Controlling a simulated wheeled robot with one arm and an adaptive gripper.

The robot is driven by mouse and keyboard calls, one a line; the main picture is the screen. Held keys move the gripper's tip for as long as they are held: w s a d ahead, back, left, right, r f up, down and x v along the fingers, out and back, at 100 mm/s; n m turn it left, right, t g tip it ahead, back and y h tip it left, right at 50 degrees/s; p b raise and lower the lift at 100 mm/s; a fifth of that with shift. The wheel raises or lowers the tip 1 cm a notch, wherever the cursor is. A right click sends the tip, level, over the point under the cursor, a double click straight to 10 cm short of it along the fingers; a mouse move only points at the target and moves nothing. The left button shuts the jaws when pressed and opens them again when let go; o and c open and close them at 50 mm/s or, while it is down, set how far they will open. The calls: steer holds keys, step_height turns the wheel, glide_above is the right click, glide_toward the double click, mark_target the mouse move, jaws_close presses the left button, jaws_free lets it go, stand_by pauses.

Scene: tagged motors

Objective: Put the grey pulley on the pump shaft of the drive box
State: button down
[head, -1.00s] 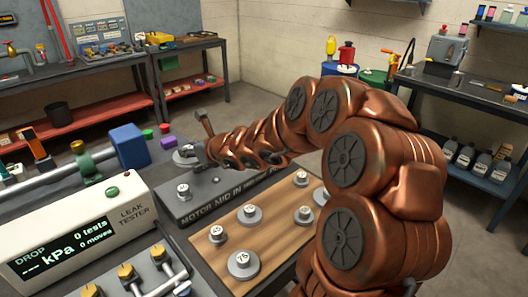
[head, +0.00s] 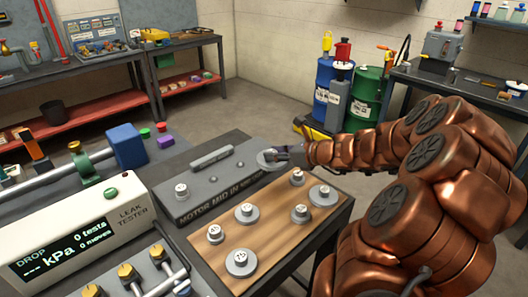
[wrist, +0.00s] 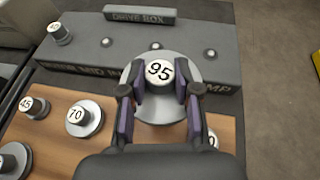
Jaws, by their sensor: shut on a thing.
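My gripper (wrist: 160,98) is shut on the hub of a grey pulley (wrist: 190,92) marked 95. In the wrist view the pulley overlaps the front edge of the drive box. In the head view the held pulley (head: 267,160) is at the box's right end, in my gripper (head: 278,156). The drive box (head: 205,190) is a long grey block. Its label reads MOTOR, MID, IN, and the end of PUMP shows right of the pulley. A bare shaft tip (wrist: 210,55), likely the pump shaft, stands just beyond the pulley, apart from it in view.
A small pulley (head: 181,191) sits at the motor end. The wooden board (head: 272,232) in front holds several numbered grey pulleys, such as 70 (wrist: 85,118). A leak tester (head: 85,230) stands at left. Open floor lies beyond the table's right edge.

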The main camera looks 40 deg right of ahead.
steer(key=s+d, duration=0.1)
steer(key=s, duration=0.1)
steer(key=shift+s+d+f, duration=0.3)
steer(key=shift+d+f, duration=0.1)
steer(key=w+d+p, duration=0.1)
steer(key=w, duration=0.4)
steer(key=w+d+f, duration=0.1)
steer(key=w, duration=0.4)
steer(key=w+d+p, duration=0.1)
steer(key=w+d, duration=0.1)
steer(key=w, duration=0.3)
steer(key=shift+w+f+p, duration=0.1)
steer(key=shift+f+p, duration=0.2)
steer(key=shift+f, duration=1.75)
steer(key=shift+f, duration=0.1)
steer(key=c, duration=0.8)
jaws_free()
steer(key=shift+s+d+r, duration=0.1)
steer(key=shift+s+r, duration=0.1)
steer(key=b+v, duration=0.1)
steer(key=v, duration=1)
steer(key=shift+s+d+r, duration=0.1)
steer(key=shift+s, duration=0.15)
